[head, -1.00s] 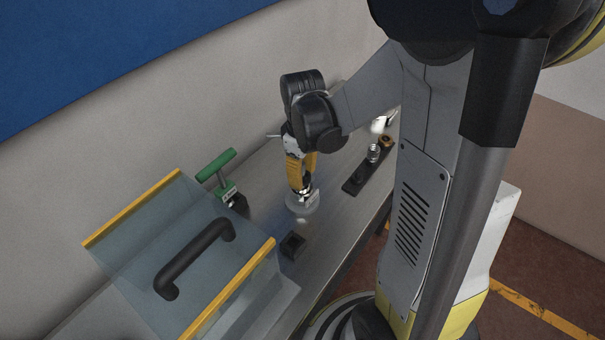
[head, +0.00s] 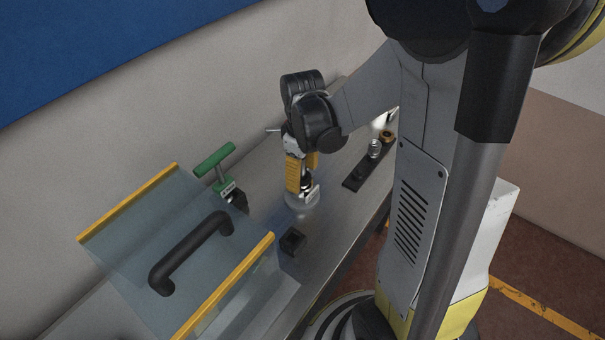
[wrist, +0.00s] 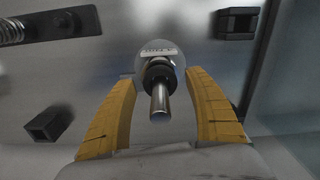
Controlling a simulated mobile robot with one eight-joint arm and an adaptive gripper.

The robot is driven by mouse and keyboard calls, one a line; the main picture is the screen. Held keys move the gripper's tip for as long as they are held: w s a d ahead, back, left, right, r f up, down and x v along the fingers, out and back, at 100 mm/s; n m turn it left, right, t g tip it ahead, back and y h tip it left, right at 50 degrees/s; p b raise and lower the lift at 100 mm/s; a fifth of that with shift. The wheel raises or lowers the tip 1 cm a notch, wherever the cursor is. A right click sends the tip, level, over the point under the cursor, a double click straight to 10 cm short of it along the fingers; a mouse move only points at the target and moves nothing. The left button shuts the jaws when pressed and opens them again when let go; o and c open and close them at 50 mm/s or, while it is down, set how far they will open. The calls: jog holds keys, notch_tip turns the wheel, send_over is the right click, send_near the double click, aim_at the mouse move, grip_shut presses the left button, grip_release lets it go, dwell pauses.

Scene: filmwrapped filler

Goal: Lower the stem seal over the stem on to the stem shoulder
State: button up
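The stem is a shiny metal post (wrist: 160,98) that points up between my fingers in the wrist view. A dark ring, which looks like the stem seal (wrist: 157,70), sits around the lower part of the stem. Whether it lies flat on the shoulder is hard to tell. Below is a round pale base (wrist: 146,48) with a small label; in the head view the base (head: 300,202) stands on the bench. My gripper (wrist: 161,76) is open, with its yellow fingers on either side of the stem and apart from the ring. In the head view my gripper (head: 302,187) is over the base.
A black square block (head: 292,241) is in front of the base. A green-handled clamp (head: 217,164) and a clear guard (head: 165,225) with a black handle are to the left. A dark rack (head: 361,174) with metal parts is to the right.

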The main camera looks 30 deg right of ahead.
notch_tip(320, 180, up, 12)
dwell(0.6)
